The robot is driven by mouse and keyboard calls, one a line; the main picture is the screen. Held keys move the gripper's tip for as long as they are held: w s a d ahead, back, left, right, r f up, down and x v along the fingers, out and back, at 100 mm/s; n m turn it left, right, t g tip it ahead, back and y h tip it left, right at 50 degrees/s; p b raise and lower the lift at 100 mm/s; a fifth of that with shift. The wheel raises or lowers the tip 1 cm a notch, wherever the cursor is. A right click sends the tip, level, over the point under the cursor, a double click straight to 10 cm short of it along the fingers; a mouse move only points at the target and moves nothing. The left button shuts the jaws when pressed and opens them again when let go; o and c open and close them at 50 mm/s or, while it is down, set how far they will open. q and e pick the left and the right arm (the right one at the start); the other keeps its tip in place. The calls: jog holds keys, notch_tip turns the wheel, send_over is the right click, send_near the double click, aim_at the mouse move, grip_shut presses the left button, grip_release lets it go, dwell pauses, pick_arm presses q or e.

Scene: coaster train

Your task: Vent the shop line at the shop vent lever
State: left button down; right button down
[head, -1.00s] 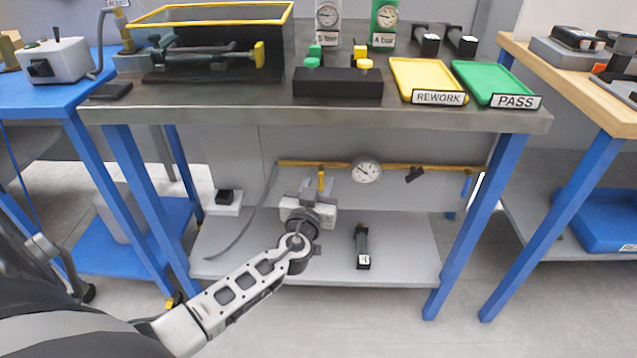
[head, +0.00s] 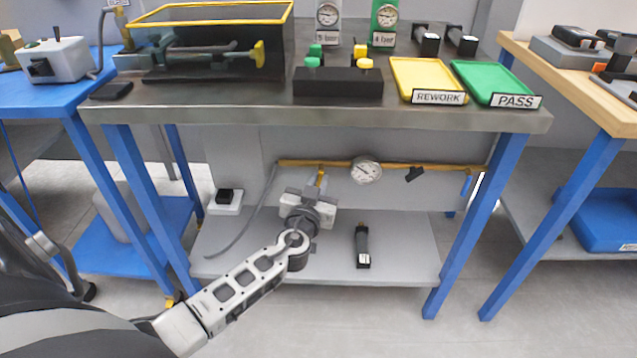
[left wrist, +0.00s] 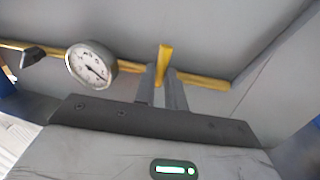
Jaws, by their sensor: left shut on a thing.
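A yellow lever (head: 320,179) hangs at the yellow pipe (head: 300,162) under the steel bench. My left gripper (head: 315,191) is at this lever, shut on it. In the left wrist view the yellow lever (left wrist: 162,62) stands up between the two fingers (left wrist: 161,82), with the pipe behind. The lever's lower part is hidden by the fingers. A round gauge (head: 366,170) sits on the pipe to the right; it also shows in the left wrist view (left wrist: 91,64). No label on the lever is readable. My right gripper is not in view.
A black tool (head: 362,246) lies on the lower shelf (head: 410,262). Blue bench legs (head: 473,215) stand at both sides. The bench top (head: 200,112) is above my arm.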

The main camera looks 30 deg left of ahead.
pick_arm(q)
jog(key=m+g+p, duration=0.1)
jog(key=m, duration=0.3)
jog(key=r+m+g+y+p, duration=0.1)
jog(key=m+p, duration=0.1)
jog(key=m, duration=0.2)
jog(key=a+m+p, duration=0.1)
jog(key=m+p, duration=0.1)
jog(key=m, duration=0.1)
jog(key=shift+s+r+m+g, duration=0.25)
jog(key=shift+r+m+g, duration=0.15)
jog(key=shift+d+r+m+y+p, duration=0.1)
jog(key=shift+m+y+p, duration=0.3)
jog(key=shift+m+p, duration=0.3)
jog(key=shift+m, duration=0.6)
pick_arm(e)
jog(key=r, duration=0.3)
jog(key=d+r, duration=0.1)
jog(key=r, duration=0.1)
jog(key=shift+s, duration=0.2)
pick_arm(q)
jog(key=shift+g+y, duration=0.3)
jog(key=c, duration=1.5)
grip_release()
jog(key=shift+o, duration=0.2)
